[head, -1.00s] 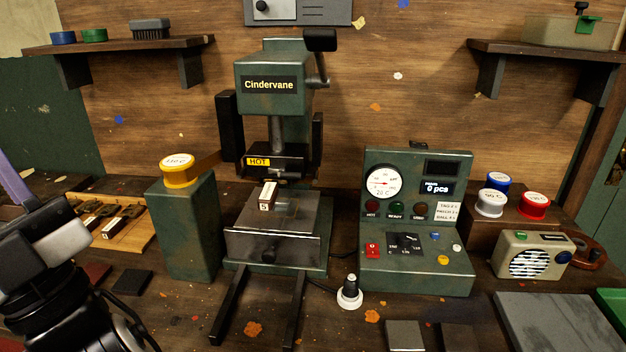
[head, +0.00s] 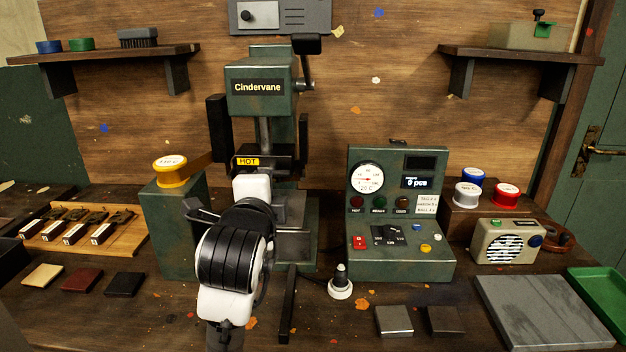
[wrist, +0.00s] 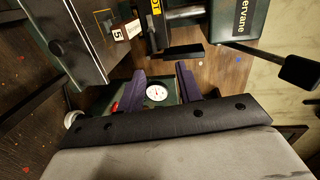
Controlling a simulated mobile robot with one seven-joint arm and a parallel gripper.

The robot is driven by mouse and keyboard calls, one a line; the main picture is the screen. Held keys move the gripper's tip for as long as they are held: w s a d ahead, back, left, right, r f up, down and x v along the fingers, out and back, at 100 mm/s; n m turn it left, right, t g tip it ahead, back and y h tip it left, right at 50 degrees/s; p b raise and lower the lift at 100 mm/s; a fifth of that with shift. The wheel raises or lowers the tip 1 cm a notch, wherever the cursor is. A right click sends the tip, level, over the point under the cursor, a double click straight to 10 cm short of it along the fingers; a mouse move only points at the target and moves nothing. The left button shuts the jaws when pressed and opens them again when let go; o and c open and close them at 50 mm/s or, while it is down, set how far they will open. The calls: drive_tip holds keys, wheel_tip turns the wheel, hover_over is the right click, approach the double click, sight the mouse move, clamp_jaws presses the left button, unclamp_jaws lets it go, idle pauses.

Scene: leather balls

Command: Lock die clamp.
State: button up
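The green Cindervane press (head: 258,100) stands at the back centre in the head view, with my arm in front of its lower part. In the wrist view, a die block marked 5 (wrist: 121,34) sits at the edge of the press's grey bed (wrist: 75,25), beside the heated head. A round dark knob (wrist: 57,47) is on the bed's front face; I cannot tell whether it is the clamp. My gripper (wrist: 163,82) shows two purple fingers spread apart, with nothing between them, to one side of the bed. In the head view the fingers are hidden behind my wrist.
A control box with a gauge (head: 399,215) stands right of the press. A green post with a yellow-topped roll (head: 180,230) stands left. A white-based tool (head: 341,285) stands in front. A wooden tray of dies (head: 120,240) lies left. A black-ended press lever (wrist: 298,71) sticks out.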

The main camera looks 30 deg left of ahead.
drive_tip(key=p, duration=0.4)
approach(282, 174)
drive_tip(key=shift+m, duration=0.3)
drive_tip(key=x, duration=0.8)
drive_tip(key=shift+w+a, duration=0.1)
drive_tip(key=shift+w, duration=0.05)
drive_tip(key=shift+c, duration=0.2)
clamp_jaws()
